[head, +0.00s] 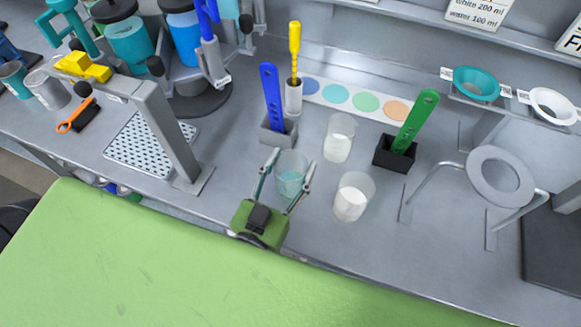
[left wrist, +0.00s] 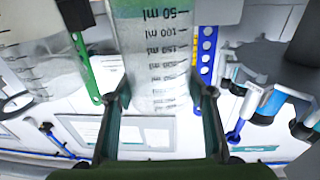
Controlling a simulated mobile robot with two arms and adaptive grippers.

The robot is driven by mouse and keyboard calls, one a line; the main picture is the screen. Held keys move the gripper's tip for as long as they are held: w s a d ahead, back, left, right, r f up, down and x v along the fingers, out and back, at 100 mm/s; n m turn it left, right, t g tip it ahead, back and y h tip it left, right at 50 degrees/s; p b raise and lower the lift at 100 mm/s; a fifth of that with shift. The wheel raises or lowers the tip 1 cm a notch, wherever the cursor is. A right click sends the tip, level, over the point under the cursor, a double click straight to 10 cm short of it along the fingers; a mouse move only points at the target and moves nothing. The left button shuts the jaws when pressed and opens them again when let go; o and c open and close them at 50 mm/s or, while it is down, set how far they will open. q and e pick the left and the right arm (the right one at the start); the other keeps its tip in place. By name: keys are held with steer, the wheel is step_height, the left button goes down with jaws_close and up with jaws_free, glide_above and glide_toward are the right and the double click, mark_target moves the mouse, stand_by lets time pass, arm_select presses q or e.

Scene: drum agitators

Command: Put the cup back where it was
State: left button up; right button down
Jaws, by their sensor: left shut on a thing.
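A clear cup with teal contents (head: 291,181) stands upright at the middle of the bench, near its front edge, in the head view. My left gripper (head: 291,161) is shut on this cup, one finger on each side. In the left wrist view the held cup (left wrist: 157,60) fills the top middle, with its ml scale showing. The fingers of the left gripper (left wrist: 165,92) press its sides there. I cannot tell whether the cup's base touches the bench. My right gripper is not in view.
Two clear cups with white contents, one behind (head: 338,146) and one in front (head: 351,203), stand right of the held cup. Behind it are a blue scoop (head: 272,95) in a grey holder, a green scoop (head: 417,118) in a black holder and a coloured-dot strip (head: 350,98). A metal stand (head: 165,130) is left.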

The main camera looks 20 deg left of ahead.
mark_target(284, 189)
arm_select(q)
steer(key=f, duration=0.3)
steer(key=shift+s, duration=0.3)
steer(key=o, duration=1.2)
steer(key=shift+g, duration=0.3)
steer(key=shift+s, duration=0.8)
steer(key=s, duration=0.3)
steer(key=s+a+r, duration=0.1)
steer(key=s, duration=0.2)
steer(key=s+r, duration=0.1)
steer(key=s, duration=0.2)
steer(key=shift+s+a+r, duration=0.15)
steer(key=shift+s+r, duration=0.05)
steer(key=shift+s, duration=0.2)
